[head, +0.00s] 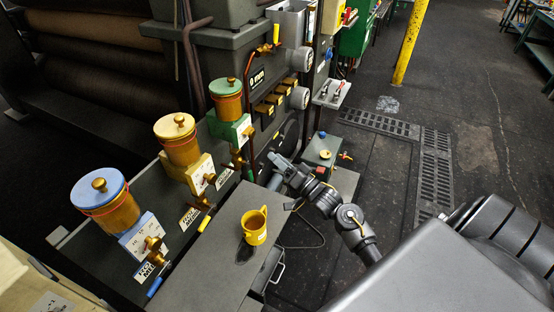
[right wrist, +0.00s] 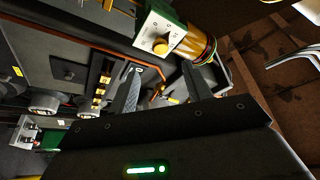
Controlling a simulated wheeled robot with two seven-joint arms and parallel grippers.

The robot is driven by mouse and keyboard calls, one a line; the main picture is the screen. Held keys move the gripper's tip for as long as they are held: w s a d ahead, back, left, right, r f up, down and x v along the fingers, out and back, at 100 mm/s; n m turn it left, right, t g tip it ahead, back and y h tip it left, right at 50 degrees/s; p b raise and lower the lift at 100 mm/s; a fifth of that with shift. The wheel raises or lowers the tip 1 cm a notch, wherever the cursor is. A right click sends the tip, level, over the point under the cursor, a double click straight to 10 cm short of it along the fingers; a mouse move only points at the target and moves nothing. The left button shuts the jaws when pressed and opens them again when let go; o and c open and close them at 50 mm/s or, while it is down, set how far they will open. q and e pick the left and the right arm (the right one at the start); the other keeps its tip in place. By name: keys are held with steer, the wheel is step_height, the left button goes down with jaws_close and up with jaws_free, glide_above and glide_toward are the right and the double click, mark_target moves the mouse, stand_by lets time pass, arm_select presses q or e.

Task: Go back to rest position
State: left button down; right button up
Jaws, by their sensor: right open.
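My right gripper (head: 272,172) is above the far end of the dark grey bench top (head: 224,226), in front of the machine panel. Its arm reaches in from the lower right. In the right wrist view, the two fingers (right wrist: 160,86) stand apart with nothing between them. The green-based canister (right wrist: 200,45) and its yellow knob show beyond the fingers in that view. In the head view, a yellow mug (head: 254,228) stands upright on the bench, apart from the gripper. My left gripper is not in view.
Canisters with blue (head: 98,188), yellow (head: 174,127) and green (head: 225,87) lids stand left of the bench. A control box (head: 322,150) with a yellow button is just right of the gripper. A yellow post (head: 410,42) stands farther back. The floor (head: 480,135) at right is open.

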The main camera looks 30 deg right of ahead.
stand_by(0.3)
step_height(320, 180, down, 19)
steer(key=s+d+n+g+h, duration=0.1)
steer(key=d+n+g+h, duration=0.15)
steer(key=g+h, duration=0.2)
steer(key=s+a+f+n+g+b, duration=0.15)
steer(key=s+f, duration=0.25)
steer(key=f, duration=0.4)
steer(key=s+f+n+g, duration=0.1)
steer(key=s+f+g, duration=0.25)
steer(key=f, duration=0.45)
steer(key=s+a+f+n+g, duration=0.3)
steer(key=s+f+g, duration=0.2)
steer(key=s+f, duration=1.15)
steer(key=s+a+f+g, duration=0.1)
steer(key=s+f, duration=0.1)
steer(key=s, duration=0.6)
steer(key=s+a+f+g+b, duration=0.1)
steer(key=s+a+f+g, duration=0.1)
steer(key=s, duration=0.6)
steer(key=s+a+f+n+g+b, duration=0.1)
steer(key=s+a+f+g, duration=0.1)
steer(key=s, duration=0.6)
steer(key=shift+f+h, duration=0.35)
steer(key=shift+f, duration=0.2)
steer(key=shift+w, duration=0.1)
